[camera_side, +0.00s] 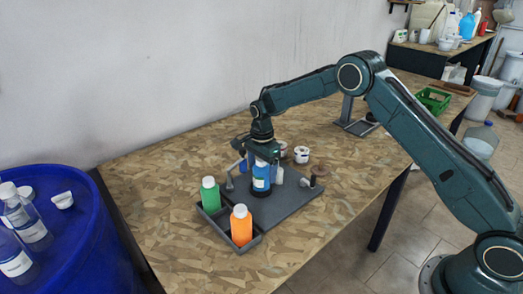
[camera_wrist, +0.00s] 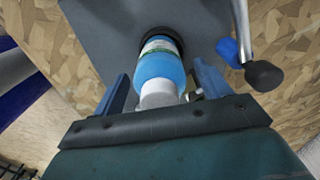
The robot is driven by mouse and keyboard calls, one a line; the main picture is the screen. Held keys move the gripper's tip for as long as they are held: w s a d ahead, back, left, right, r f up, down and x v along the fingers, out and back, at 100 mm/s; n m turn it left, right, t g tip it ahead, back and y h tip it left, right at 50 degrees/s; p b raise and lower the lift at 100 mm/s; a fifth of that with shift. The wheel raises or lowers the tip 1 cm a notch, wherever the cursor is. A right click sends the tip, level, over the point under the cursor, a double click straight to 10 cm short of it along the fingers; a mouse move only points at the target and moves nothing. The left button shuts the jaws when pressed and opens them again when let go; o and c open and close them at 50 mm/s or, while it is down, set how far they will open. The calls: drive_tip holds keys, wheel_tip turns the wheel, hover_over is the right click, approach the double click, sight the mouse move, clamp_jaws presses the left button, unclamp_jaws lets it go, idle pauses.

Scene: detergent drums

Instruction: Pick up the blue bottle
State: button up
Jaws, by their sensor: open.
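The blue bottle (camera_side: 261,177) stands upright in a dark round holder on a grey base plate (camera_side: 290,200) in the side view. In the wrist view the blue bottle (camera_wrist: 160,66) has a white cap and a pale label, with its cap toward my gripper. My gripper (camera_side: 262,155) is directly above the bottle, pointing down. In the wrist view my gripper (camera_wrist: 160,90) is open, with one blue finger on each side of the bottle. Gaps show between the fingers and the bottle, so it is not gripped.
A green bottle (camera_side: 210,195) and an orange bottle (camera_side: 241,225) stand in a grey tray left of the plate. A metal rod with a black knob (camera_wrist: 264,76) is close on the right in the wrist view. A blue drum (camera_side: 75,235) stands at the left.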

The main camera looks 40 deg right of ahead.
drive_tip(key=c, duration=1.3)
drive_tip(key=shift+r, duration=0.1)
wheel_tip(320, 180, up, 20)
idle(0.5)
